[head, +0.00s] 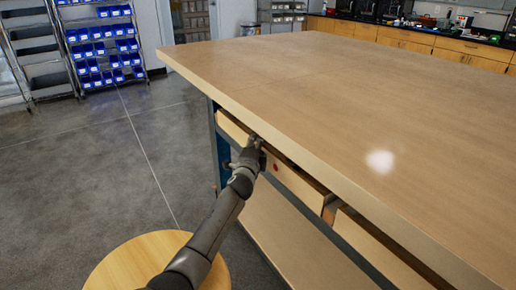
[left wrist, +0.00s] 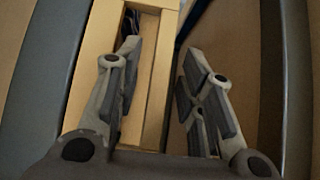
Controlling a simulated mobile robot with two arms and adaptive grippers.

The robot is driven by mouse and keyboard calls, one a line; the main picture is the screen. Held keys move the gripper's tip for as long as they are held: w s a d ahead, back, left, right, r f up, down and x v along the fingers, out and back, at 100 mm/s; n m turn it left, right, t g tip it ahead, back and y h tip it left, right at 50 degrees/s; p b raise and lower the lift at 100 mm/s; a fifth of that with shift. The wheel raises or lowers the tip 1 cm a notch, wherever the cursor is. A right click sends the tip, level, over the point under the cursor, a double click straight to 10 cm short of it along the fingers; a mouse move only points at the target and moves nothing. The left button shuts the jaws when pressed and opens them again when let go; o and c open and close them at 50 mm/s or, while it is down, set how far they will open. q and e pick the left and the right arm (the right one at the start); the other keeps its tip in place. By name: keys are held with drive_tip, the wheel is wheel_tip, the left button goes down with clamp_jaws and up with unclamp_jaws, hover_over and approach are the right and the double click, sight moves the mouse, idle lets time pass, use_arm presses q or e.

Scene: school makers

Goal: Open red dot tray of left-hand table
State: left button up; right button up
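The wooden table (head: 330,85) has a light wooden tray (head: 296,184) under its top, with a red dot (head: 276,167) on the front. My left gripper (head: 254,150) is at the tray's upper front edge, just left of the dot. In the left wrist view the tray's wooden wall (left wrist: 155,85) runs between the two spread fingers of my left gripper (left wrist: 160,88). One finger is over the tray's inside and the other is outside the wall. Gaps show beside the wall. The dot is hidden there. My right gripper is not in view.
A round wooden stool (head: 135,262) stands close to my left arm, in front of the table. A lower shelf (head: 280,232) lies under the trays. Racks with blue bins (head: 104,50) stand at the back left. The grey floor (head: 110,150) to the left is clear.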

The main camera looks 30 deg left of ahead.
use_arm(q)
drive_tip(key=shift+w+a, duration=0.2)
drive_tip(key=shift+w, duration=0.35)
drive_tip(key=shift+c, duration=0.2)
clamp_jaws()
